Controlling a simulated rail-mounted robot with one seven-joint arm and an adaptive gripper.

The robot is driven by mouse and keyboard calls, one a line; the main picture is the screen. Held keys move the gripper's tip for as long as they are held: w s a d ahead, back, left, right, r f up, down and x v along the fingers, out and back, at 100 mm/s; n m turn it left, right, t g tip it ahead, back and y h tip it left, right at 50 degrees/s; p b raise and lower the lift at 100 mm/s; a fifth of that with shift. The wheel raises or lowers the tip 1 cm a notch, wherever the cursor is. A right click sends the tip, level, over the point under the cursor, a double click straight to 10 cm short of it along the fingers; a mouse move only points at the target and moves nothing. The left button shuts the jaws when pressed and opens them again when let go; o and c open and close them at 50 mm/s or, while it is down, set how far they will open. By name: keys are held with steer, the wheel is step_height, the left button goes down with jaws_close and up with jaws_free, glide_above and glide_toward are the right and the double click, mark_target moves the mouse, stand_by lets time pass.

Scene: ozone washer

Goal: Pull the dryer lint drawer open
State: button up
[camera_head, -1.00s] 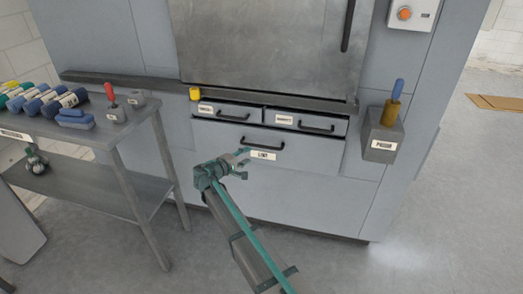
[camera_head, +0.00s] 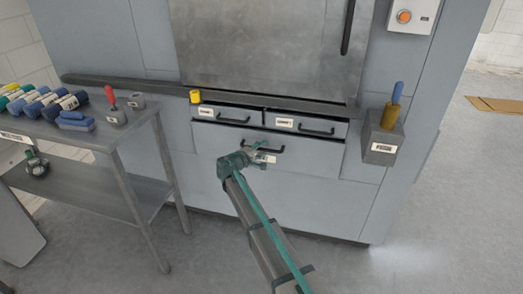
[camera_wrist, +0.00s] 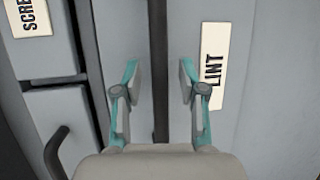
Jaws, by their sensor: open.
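The lint drawer (camera_head: 310,158) is the wide grey lower front in the head view, and it looks shut. Its dark bar handle (camera_head: 279,149) is partly hidden by my gripper (camera_head: 268,156). In the wrist view, the handle (camera_wrist: 160,60) runs up the middle, between the two open fingers of my gripper (camera_wrist: 160,85). No finger visibly touches it. The white LINT label (camera_wrist: 213,68) lies just right of the fingers there.
Two smaller drawers with dark handles, a left one (camera_head: 228,115) and a right one (camera_head: 306,126), sit above the lint drawer. A steel table (camera_head: 95,130) with rolls stands at left. A grey holder (camera_head: 383,140) is on the right panel. The floor in front is clear.

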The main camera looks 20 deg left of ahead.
steer(key=shift+c, duration=0.3)
jaws_close()
